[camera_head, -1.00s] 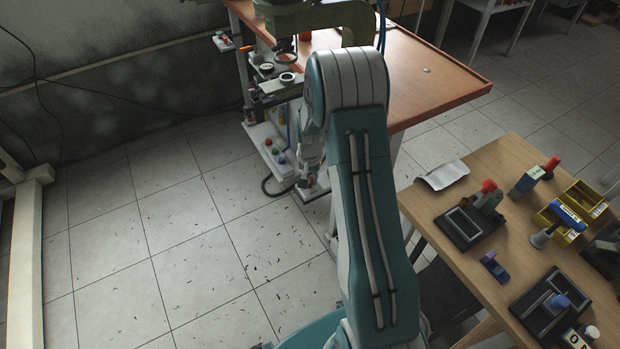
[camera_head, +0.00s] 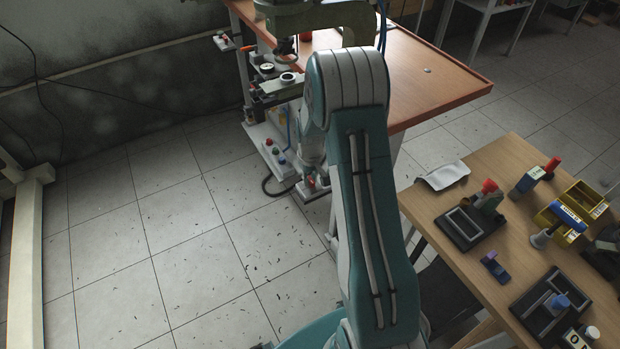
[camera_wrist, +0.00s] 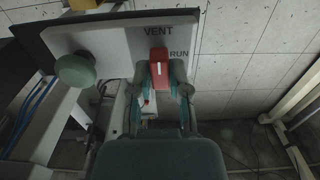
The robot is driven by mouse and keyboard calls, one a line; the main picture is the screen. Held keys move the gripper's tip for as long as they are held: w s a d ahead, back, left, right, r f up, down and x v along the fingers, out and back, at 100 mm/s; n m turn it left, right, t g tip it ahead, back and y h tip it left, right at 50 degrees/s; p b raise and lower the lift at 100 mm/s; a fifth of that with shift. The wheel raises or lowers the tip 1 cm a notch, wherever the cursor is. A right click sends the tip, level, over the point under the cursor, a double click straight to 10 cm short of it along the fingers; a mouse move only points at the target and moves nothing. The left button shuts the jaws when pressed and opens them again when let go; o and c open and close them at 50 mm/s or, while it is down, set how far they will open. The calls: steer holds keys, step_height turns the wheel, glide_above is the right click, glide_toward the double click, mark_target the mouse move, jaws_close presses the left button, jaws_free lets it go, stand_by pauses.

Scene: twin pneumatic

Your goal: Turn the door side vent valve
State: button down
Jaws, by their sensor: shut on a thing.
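The valve has a red handle (camera_wrist: 159,70) with a white line on it, on a pale panel (camera_wrist: 120,42) in the wrist view. The word VENT stands above the handle and RUN to its upper right. The white line is close to upright and points up toward VENT. My gripper (camera_wrist: 160,84) is shut on the red handle, one finger on each side. In the head view my gripper (camera_head: 314,183) is low beside the machine, partly hidden by my arm. The handle is too small there to read its angle.
A round green knob (camera_wrist: 75,70) sits on the same panel, left of the handle. An orange-brown bench (camera_head: 440,75) is behind my arm. A wooden table (camera_head: 480,270) with fixtures and yellow bins (camera_head: 575,213) stands at right. The tiled floor (camera_head: 190,240) at left is open.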

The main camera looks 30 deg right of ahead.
mark_target(310, 179)
stand_by(0.4)
steer(key=c, duration=0.6)
jaws_free()
steer(key=shift+f, duration=0.1)
step_height(310, 179, up, 12)
